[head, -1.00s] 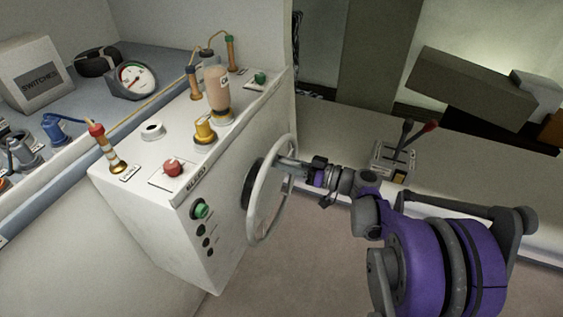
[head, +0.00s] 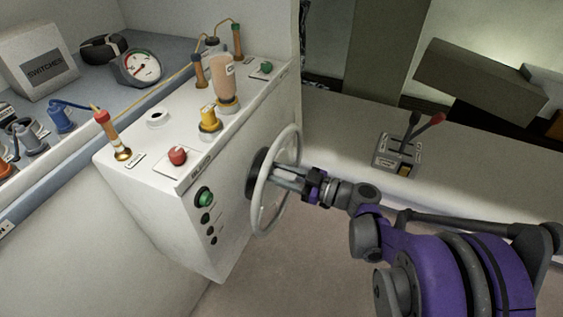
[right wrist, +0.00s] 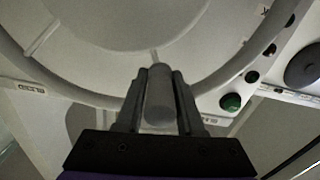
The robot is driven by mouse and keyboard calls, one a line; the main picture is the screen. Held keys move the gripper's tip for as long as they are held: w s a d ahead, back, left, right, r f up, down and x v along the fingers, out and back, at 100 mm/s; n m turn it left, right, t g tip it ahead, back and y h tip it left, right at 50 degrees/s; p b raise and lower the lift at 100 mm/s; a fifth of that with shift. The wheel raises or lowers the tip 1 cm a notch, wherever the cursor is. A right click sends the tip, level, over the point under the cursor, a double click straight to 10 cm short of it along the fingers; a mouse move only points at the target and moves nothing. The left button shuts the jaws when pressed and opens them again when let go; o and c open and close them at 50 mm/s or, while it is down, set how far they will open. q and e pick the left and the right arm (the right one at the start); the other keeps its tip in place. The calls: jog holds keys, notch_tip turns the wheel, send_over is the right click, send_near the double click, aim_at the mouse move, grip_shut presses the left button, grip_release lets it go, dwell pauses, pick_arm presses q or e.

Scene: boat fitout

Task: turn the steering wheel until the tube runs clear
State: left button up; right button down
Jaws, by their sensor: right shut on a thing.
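The grey steering wheel (head: 254,208) stands out from the side of the white console (head: 150,203); part of its rim also shows in the right wrist view (right wrist: 85,93). My right gripper (head: 284,177) is at the wheel. In the right wrist view, its fingers (right wrist: 159,80) are shut on a short grey cylindrical handle (right wrist: 160,100) at the rim. A thin yellowish tube (head: 178,82) runs along the back of the console top. A bottle of tan fluid (head: 222,80) stands on top. I cannot tell whether the tube is clear. My left gripper is out of view.
The console top carries a red button (head: 177,156), a yellow knob (head: 209,119) and a brass-footed fitting (head: 112,138). Green buttons (head: 204,197) are on its face. A lever box (head: 398,153) sits on the ledge to the right. A gauge (head: 138,67) stands behind.

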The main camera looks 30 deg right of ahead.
jog(key=s+a+f+n+b, duration=0.4)
jog(key=f+n+b, duration=0.1)
jog(key=f, duration=0.3)
jog(key=shift+a+f, duration=0.25)
jog(key=shift+a, duration=0.1)
jog(key=shift+f+b, duration=0.1)
jog(key=shift+b, duration=0.2)
jog(key=c, duration=0.9)
grip_release()
jog(key=v, duration=1.1)
jog(key=shift+w, duration=0.1)
